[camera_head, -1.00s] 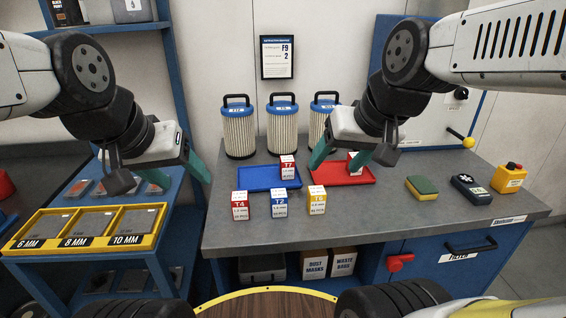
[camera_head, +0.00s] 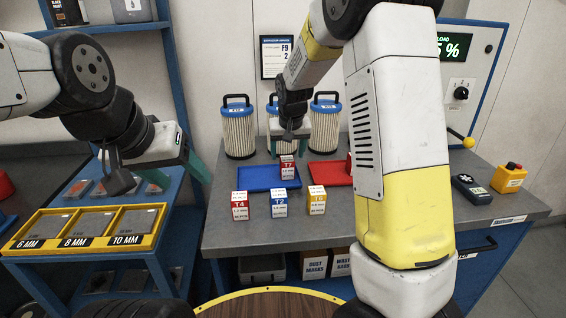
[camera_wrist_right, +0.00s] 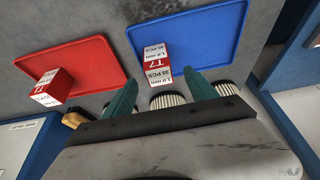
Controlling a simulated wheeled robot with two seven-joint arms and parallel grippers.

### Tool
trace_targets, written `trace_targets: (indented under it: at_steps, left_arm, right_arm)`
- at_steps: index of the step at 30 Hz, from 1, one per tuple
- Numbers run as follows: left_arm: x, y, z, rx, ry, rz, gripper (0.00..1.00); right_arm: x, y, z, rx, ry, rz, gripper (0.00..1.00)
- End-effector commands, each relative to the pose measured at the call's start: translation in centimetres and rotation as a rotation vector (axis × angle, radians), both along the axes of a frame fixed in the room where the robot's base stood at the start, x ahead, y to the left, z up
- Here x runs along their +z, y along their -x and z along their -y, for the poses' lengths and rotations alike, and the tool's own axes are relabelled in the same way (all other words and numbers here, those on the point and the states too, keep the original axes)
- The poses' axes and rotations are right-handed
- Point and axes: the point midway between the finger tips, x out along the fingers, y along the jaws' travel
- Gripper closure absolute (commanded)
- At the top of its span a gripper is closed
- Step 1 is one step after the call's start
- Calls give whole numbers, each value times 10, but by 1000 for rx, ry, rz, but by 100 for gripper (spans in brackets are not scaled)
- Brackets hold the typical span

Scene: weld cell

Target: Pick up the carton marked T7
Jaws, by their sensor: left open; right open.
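The carton marked T7 (camera_head: 288,168), red and white, stands at the right part of the blue tray (camera_head: 258,182). In the right wrist view the T7 carton (camera_wrist_right: 157,66) shows its label beside the fingertips. My right gripper (camera_head: 288,149) is open, with one teal finger on each side, above and behind the carton. In the right wrist view the open right gripper (camera_wrist_right: 162,88) lines up with the carton, which looks just beyond the fingertips; contact cannot be told. My left gripper (camera_head: 172,178) is open and empty over the blue side table.
Cartons T4 (camera_head: 240,205), T2 (camera_head: 280,203) and a yellow one (camera_head: 317,200) stand in front of the trays. Another red carton (camera_wrist_right: 52,87) is on the red tray (camera_wrist_right: 90,60). Blue-topped filters (camera_head: 238,130) stand behind. My right arm hides the bench's right middle.

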Motion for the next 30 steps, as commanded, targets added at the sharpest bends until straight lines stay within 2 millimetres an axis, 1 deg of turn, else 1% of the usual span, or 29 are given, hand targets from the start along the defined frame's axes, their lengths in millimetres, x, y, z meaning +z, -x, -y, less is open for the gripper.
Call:
trace_targets:
  at_steps: [1,8,13,17,23,24,26,30]
  left_arm:
    - [0,0,0,0,0,0,38]
    - [0,0,0,0,0,0,38]
    - [0,0,0,0,0,0,38]
    - [0,0,0,0,0,0,38]
    - [0,0,0,0,0,0,38]
    - [0,0,0,0,0,0,38]
    - [0,0,0,0,0,0,38]
    - [0,0,0,0,0,0,38]
  right_arm:
    - [-6,-2,0,-1,1,-3,34]
    - [-33,-10,2,0,1,-4,34]
    - [-57,-19,2,-1,1,-4,34]
    - [-65,-23,1,-1,0,-2,34]
    - [-65,-23,1,0,-1,-1,34]
    - [-65,-23,1,0,-1,-1,38]
    - [-65,-23,1,0,-1,-1,49]
    - [-65,-23,1,0,-1,-1,77]
